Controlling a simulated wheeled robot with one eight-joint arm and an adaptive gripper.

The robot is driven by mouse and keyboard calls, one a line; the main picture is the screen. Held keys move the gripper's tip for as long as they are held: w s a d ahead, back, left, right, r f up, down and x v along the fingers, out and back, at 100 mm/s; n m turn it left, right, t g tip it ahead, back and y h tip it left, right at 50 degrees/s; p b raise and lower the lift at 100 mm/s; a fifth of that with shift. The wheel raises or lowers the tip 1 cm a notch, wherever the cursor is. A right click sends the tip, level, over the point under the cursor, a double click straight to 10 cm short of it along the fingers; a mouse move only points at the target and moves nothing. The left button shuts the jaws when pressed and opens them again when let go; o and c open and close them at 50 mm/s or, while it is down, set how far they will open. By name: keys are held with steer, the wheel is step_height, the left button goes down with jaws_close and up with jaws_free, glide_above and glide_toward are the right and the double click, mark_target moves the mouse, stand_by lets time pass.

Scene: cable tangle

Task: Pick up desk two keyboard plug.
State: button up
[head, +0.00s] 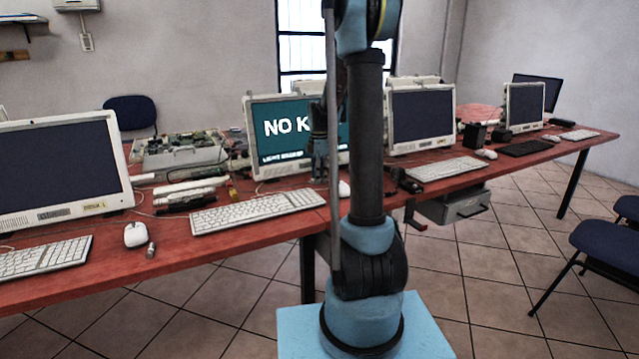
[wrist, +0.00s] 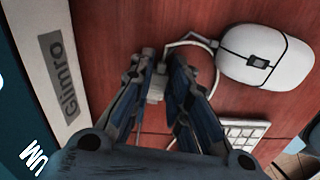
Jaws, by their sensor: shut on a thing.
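A small pale plug (wrist: 156,88) shows between the fingers of my gripper (wrist: 165,68) in the wrist view, and the fingers are shut on it. Part of the plug is hidden by the fingers. A thin white cable (wrist: 190,38) curves just past the fingertips toward the mouse. In the head view my gripper (head: 320,180) points down in front of the lit "NO K…" monitor (head: 270,130), low over the red desk, and the plug cannot be made out. The white keyboard (head: 258,209) lies in front of that monitor; its corner (wrist: 246,128) shows in the wrist view.
A white mouse (wrist: 265,57) lies right of my gripper in the wrist view. The monitor's "Gimro" bezel (wrist: 68,120) is close on the left. In the head view, electronic parts (head: 180,150) clutter the desk left of the lit monitor. Another monitor (head: 420,115) stands to the right.

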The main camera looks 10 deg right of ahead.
step_height(320, 180, up, 10)
stand_by(0.6)
